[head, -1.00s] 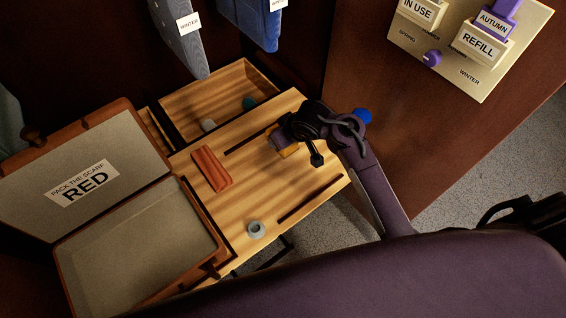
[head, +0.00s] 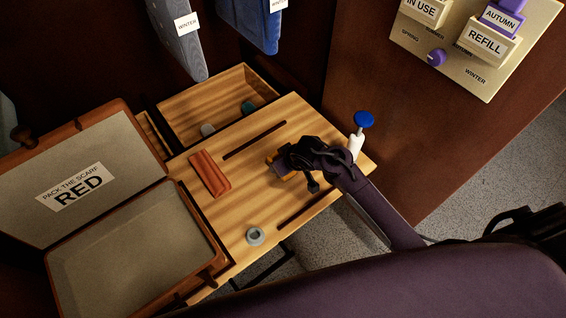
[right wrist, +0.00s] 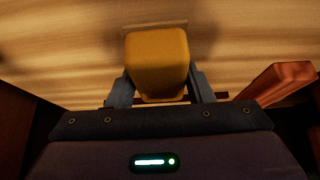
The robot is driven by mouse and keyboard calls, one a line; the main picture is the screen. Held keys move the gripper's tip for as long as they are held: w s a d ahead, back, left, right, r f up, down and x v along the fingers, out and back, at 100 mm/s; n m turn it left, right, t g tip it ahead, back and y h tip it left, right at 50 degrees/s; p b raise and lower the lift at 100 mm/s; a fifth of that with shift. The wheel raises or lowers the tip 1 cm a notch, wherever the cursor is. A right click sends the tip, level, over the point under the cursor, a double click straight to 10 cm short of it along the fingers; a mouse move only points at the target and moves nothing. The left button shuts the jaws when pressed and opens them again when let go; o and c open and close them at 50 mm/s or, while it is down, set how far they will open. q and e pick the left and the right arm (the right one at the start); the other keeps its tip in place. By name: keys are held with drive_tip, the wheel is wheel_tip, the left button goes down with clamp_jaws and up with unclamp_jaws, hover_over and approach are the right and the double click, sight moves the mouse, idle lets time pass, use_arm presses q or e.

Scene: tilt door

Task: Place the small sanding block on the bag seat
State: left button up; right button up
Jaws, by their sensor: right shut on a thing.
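A small yellow block (right wrist: 158,62), which looks like the sanding block, is between the fingers of my right gripper (right wrist: 160,92). In the head view only an orange-yellow edge of it (head: 271,159) shows past my right gripper (head: 279,166). The gripper is shut on the block over the right half of the striped wooden top (head: 245,205). I cannot tell whether the block touches the wood. I cannot make out which part is the bag seat. My left gripper is not in view.
A red-brown block (head: 209,174) and a grey ring (head: 255,236) are on the wooden top, which has two dark slots. A blue-topped white post (head: 355,145) stands at its right edge. An open case (head: 130,255) is left, an open drawer (head: 218,88) behind.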

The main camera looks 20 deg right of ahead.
drive_tip(key=shift+f, duration=0.1)
drive_tip(key=shift+f, duration=0.15)
drive_tip(key=o, duration=1)
drive_tip(key=p+v, duration=0.3)
drive_tip(key=v, duration=0.9)
drive_tip(key=shift+r, duration=0.3)
drive_tip(key=shift+s, duration=0.1)
